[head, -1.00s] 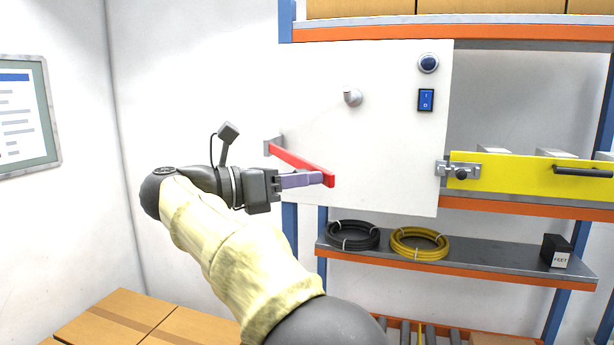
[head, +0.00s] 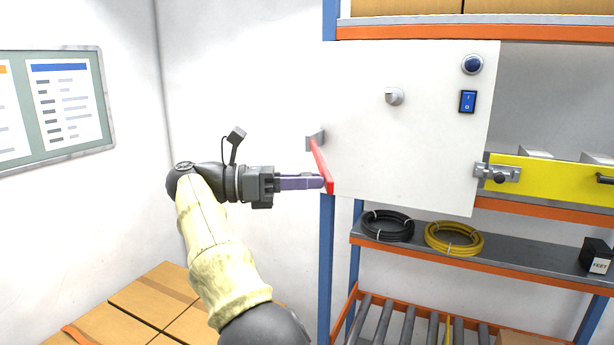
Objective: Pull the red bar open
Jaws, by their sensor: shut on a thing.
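The red bar (head: 319,164) is hinged at a grey bracket (head: 315,140) on the left edge of the white panel (head: 430,150). It stands out from the panel toward me, its near end slightly lower. My gripper (head: 322,182) comes from the left and is shut on the near end of the bar. The purple fingers lie level; their exact contact on the bar is partly hidden.
The panel also carries a grey knob (head: 394,96), a round blue button (head: 472,64) and a blue switch (head: 467,101). A yellow bar (head: 550,178) with a latch is at right. Cable coils (head: 454,238) lie on the shelf below. Cardboard boxes (head: 160,300) stand at lower left.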

